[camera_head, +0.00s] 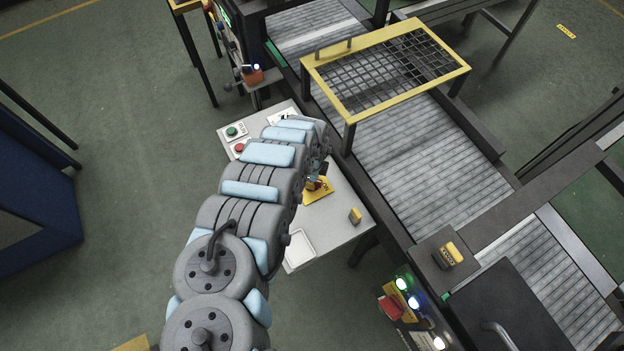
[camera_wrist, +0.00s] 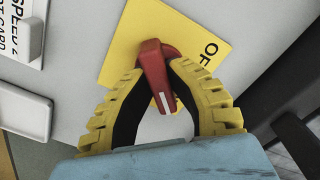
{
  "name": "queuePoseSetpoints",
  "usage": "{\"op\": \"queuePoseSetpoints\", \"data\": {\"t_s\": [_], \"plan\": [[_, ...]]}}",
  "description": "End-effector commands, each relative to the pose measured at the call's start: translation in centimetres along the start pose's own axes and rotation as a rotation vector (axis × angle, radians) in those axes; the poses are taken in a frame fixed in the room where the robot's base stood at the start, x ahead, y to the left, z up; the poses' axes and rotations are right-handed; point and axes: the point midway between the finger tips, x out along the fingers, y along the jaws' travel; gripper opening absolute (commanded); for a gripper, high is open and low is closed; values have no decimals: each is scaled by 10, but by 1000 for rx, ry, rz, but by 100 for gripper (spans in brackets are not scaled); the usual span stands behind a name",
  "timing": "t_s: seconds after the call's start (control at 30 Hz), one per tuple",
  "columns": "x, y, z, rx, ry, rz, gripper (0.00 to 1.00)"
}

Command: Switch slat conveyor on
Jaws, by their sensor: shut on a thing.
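A red rotary switch handle (camera_wrist: 155,72) sits on a yellow plate (camera_wrist: 150,33) lettered "OF…", the rest hidden. Its white mark points down the picture, toward my gripper. My gripper (camera_wrist: 157,80) has its yellow ribbed fingers on both sides of the handle and is shut on it. In the head view the yellow plate (camera_head: 319,194) lies on a light control table, partly hidden by my arm. The slat conveyor (camera_head: 432,150) with grey slats runs beside the table. Whether its slats move cannot be told.
The control table (camera_head: 330,225) also bears a green button (camera_head: 232,131), a red button (camera_head: 240,148), a small yellow block (camera_head: 355,215) and a white tray (camera_head: 299,247). A yellow-framed mesh guard (camera_head: 385,70) spans the conveyor. A lamp panel (camera_head: 408,300) stands at lower right.

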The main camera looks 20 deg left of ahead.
Motion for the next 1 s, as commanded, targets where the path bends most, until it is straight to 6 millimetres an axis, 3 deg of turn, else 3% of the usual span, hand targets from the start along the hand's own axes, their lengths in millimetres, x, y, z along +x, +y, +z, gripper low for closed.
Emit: {"op": "queuePoseSetpoints", "data": {"t_s": [0.17,0.2,0.3,0.67,1.0], "plan": [[1,0,0,0,0,-1,0],[1,0,0,0,0,-1,20],[1,0,0,0,0,-1,46],[-2,0,0,-1,0,-1,46],[-26,-1,1,0,-1,-1,46]]}}
